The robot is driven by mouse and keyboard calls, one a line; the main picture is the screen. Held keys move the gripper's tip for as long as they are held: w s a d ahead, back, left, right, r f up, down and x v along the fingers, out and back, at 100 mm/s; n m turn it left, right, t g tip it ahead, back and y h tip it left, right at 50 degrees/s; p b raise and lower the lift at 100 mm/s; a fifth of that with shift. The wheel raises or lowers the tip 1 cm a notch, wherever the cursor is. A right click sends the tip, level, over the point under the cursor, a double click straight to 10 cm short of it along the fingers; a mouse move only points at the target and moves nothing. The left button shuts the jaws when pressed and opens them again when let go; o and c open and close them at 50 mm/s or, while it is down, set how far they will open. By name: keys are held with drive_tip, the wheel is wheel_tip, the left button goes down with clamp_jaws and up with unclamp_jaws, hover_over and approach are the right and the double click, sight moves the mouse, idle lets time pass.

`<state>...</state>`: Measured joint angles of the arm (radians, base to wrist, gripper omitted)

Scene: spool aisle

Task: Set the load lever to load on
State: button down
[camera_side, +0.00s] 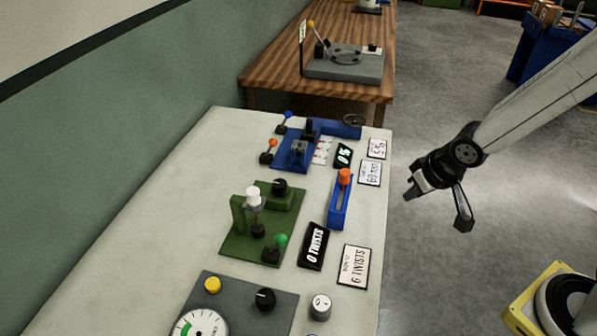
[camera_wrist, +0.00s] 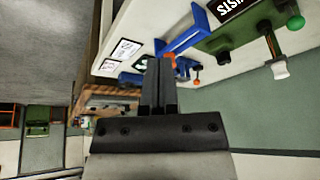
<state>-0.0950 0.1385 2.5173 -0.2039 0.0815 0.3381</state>
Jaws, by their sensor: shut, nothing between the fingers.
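No label that I can read names the load lever. Candidates in the side view are an orange-knobbed lever (camera_side: 345,177) in a blue slotted housing, a blue-knobbed lever (camera_side: 286,116) and a smaller orange-knobbed lever (camera_side: 271,145) by the blue unit, and a green-knobbed lever (camera_side: 279,241) on a green plate. My gripper (camera_side: 411,193) hangs in the air right of the bench, apart from all of them. In the wrist view its fingers (camera_wrist: 158,66) are together and empty, and partly hide the orange knob of the slotted lever.
The pale bench (camera_side: 200,180) stands along the wall. A black "0 TWISTS" display (camera_side: 313,246) and a "6 TWISTS" card (camera_side: 354,267) lie near its right edge. A grey dial panel (camera_side: 240,300) is in front, a wooden table (camera_side: 270,70) behind.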

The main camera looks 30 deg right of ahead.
sight(279, 245)
drive_tip(key=w+a+f+t+y, duration=0.1)
drive_tip(key=w+a+f+y, duration=0.2)
drive_tip(key=a, duration=0.9)
drive_tip(key=shift+w+a+f+m+t+y, duration=0.15)
drive_tip(key=shift+a+m+t+y, duration=0.2)
drive_tip(key=shift+y, duration=0.65)
drive_tip(key=shift+w, duration=0.1)
drive_tip(key=x, duration=0.9)
drive_tip(key=shift+w+f, duration=0.1)
drive_tip(key=shift+f, duration=0.1)
drive_tip(key=shift+w+a, duration=0.15)
drive_tip(key=shift+a, duration=0.35)
drive_tip(key=shift+w+a, duration=0.15)
drive_tip(key=shift+a, duration=0.35)
drive_tip(key=shift+w+a+r, duration=0.1)
drive_tip(key=shift+a, duration=0.4)
drive_tip(key=shift+w+a+r, duration=0.1)
drive_tip(key=shift+a, duration=0.45)
